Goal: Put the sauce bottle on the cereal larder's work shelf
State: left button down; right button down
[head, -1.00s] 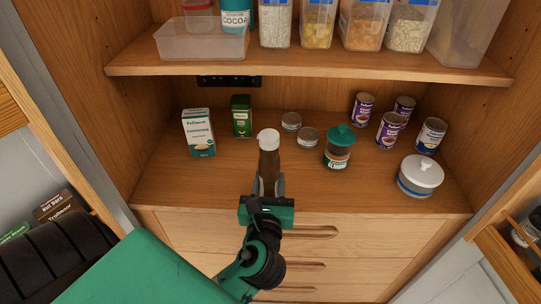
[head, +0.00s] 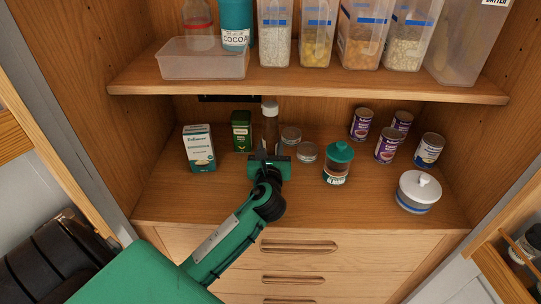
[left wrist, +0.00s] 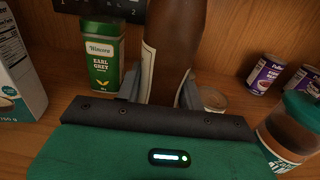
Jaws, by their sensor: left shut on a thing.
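The sauce bottle (head: 270,125) is brown with a white cap and stands upright in my left gripper (head: 268,157). In the left wrist view the bottle (left wrist: 176,45) is between the two fingers (left wrist: 160,88), which are shut on it. It is over the back part of the larder's work shelf (head: 290,205), between the green tea box and two small tins. I cannot tell whether its base touches the shelf, as my gripper hides it. My right gripper is not in view.
A green Earl Grey box (head: 241,131) and a white carton (head: 199,148) stand left of the bottle. Small tins (head: 307,152), a green-lidded jar (head: 338,163), several cans (head: 388,145) and a white lidded pot (head: 418,191) stand right. An upper shelf (head: 310,86) overhangs the back. The shelf's front is clear.

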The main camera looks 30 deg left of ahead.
pick_arm(q)
notch_tip(320, 180, down, 3)
jog(key=shift+r, duration=0.15)
jog(key=shift+f, duration=0.3)
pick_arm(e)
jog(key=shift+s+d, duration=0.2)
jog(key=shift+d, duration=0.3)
pick_arm(q)
jog(key=shift+f, duration=0.15)
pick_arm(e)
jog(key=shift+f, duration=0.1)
pick_arm(q)
jog(key=c, duration=0.9)
grip_release()
